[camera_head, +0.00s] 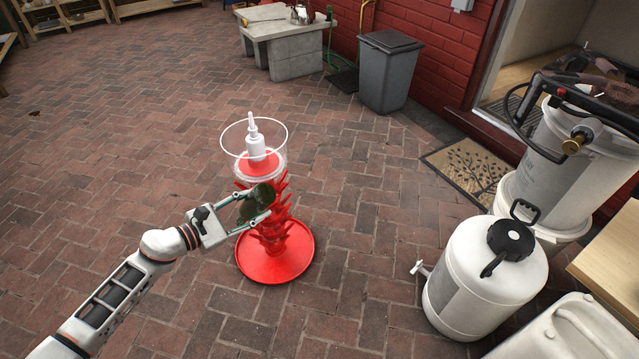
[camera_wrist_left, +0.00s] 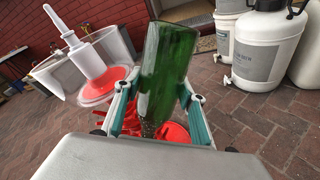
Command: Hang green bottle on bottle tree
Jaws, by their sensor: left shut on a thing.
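The dark green bottle (camera_head: 256,194) is held in my left gripper (camera_head: 259,204), against the left side of the red bottle tree (camera_head: 275,262). The tree stands on the bricks, with a wide round base, a column of red prongs and a white piece with a clear ring on top. In the left wrist view the bottle (camera_wrist_left: 168,70) stands between both fingers (camera_wrist_left: 158,105), base up and narrowing downward. Red tree parts (camera_wrist_left: 176,134) show behind it. I cannot tell whether its neck is on a prong. My right gripper is out of view.
A white keg (camera_head: 480,275) and stacked white buckets (camera_head: 560,165) stand at the right. A grey bin (camera_head: 388,75), a stone bench (camera_head: 290,45) and a doormat (camera_head: 465,160) are farther back.

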